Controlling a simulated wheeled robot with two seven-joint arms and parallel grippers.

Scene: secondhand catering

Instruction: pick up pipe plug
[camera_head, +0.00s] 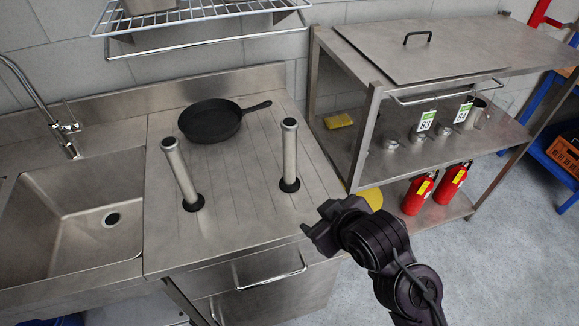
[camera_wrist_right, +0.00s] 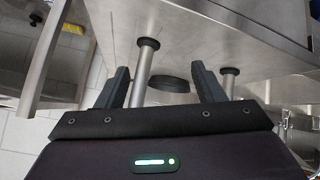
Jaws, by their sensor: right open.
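Two upright metal pipe plugs with black bases stand on the steel drainboard (camera_head: 235,225). The left pipe plug (camera_head: 181,174) leans slightly in the head view; the right pipe plug (camera_head: 290,153) stands nearer my right arm. My right gripper (camera_head: 318,224) is open and empty, in front and to the right of the right pipe plug, apart from it. In the upside-down right wrist view, the open fingers (camera_wrist_right: 161,78) frame that pipe plug (camera_wrist_right: 144,72) at a distance; the other one (camera_wrist_right: 228,84) shows beyond the right finger. My left gripper is not in view.
A black frying pan (camera_head: 210,121) lies behind the plugs. A sink (camera_head: 75,215) with a tap is at left, and a wire rack (camera_head: 200,18) hangs above. A steel shelf unit (camera_head: 365,125) with tagged containers and red extinguishers (camera_head: 418,194) stands at right.

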